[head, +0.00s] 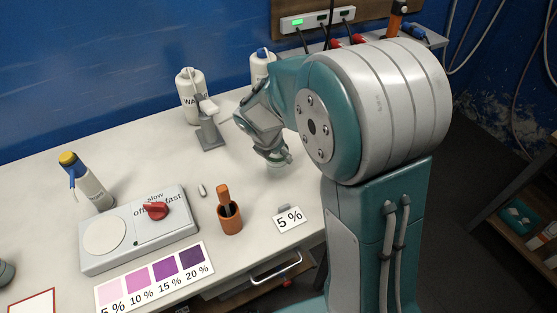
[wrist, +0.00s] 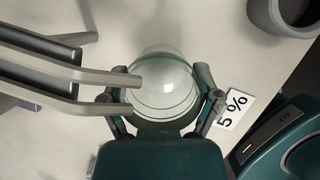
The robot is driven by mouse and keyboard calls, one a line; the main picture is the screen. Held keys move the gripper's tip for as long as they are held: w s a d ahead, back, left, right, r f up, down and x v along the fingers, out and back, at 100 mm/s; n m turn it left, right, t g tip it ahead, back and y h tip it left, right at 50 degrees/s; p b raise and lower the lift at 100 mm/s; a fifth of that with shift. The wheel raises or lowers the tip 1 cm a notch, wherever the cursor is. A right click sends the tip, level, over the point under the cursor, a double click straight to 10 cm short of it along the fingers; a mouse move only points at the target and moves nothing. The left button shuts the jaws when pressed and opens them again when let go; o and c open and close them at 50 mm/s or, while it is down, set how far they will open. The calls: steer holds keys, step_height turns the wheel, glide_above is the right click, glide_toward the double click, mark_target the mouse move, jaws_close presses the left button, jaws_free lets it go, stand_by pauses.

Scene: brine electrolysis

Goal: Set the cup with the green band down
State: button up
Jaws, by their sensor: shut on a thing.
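The clear, rounded cup (wrist: 163,85) sits between the two fingers of my gripper (wrist: 160,78) in the wrist view. The fingers press on it from both sides. In the head view my gripper (head: 273,152) points down over the white table, and a small part of the cup (head: 277,163) with a greenish edge shows beneath it. I cannot tell whether the cup's base touches the table.
A grey stand (head: 208,135) and a white bottle (head: 190,95) are left of my gripper. A 5 % card (head: 289,219), an orange holder (head: 230,218) and a dial device (head: 140,230) lie nearer. A colour chart (head: 154,278) is at the front. Bare table surrounds the gripper's near side.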

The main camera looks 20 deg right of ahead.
mark_target(279, 161)
steer(key=shift+w+d+f, duration=0.1)
steer(key=shift+d+f, duration=0.05)
steer(key=shift+f, duration=1.5)
steer(key=shift+f, duration=0.1)
steer(key=o, duration=1.1)
steer(key=v, duration=1.2)
steer(key=shift+s+d+r+m+t+y, duration=0.6)
steer(key=shift+s+r+m, duration=0.75)
steer(key=shift+s+m, duration=2.45)
steer(key=shift+s+d+r+m+t+y, duration=0.55)
steer(key=shift+s+r+m, duration=0.8)
steer(key=shift+s+m, duration=2.4)
steer(key=shift+s+d+r+m+t+y, duration=0.6)
steer(key=shift+s+r+m, duration=0.8)
steer(key=shift+s+m, duration=2.4)
